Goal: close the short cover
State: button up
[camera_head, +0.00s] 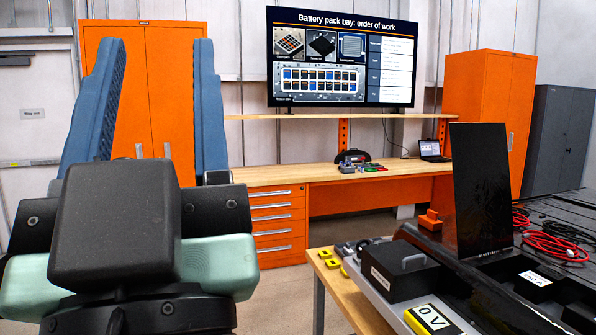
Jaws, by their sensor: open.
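A black, flat, glossy panel (481,190), which looks like the short cover, stands upright and open on the dark battery pack (513,300) at the right. Its lower edge meets the pack, and the hinge is not clear. My gripper (157,48) is large in the left foreground, with two blue fingers pointing up and spread wide apart. Nothing is between the fingers. The gripper is well to the left of the panel and not touching it.
A black box with a handle (400,271) and a yellow "0 V" meter (432,320) sit along the pack's near left side. Red cables (556,246) lie on the right. A wooden workbench (340,172) and orange cabinets (146,95) stand behind. Floor shows between bench and pack.

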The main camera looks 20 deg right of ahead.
aim_at(483, 202)
jog(key=i+z, duration=0.25)
jog(key=i, duration=0.25)
jog(key=i+j+z, duration=0.25)
jog(key=i, duration=0.25)
jog(key=i+j+z, duration=0.2)
jog(key=i, duration=0.3)
jog(key=i+j+z, duration=0.2)
jog(key=z, duration=0.25)
jog(key=i+j+z, duration=0.5)
jog(key=j+z, duration=0.15)
jog(key=z, duration=0.2)
jog(key=i+j+z, duration=0.15)
jog(key=j+z, duration=0.25)
jog(key=i+j+z, duration=0.15)
jog(key=j+z, duration=0.2)
jog(key=j, duration=0.15)
jog(key=j+z, duration=0.75)
jog(key=j, duration=0.3)
jog(key=i, duration=0.05)
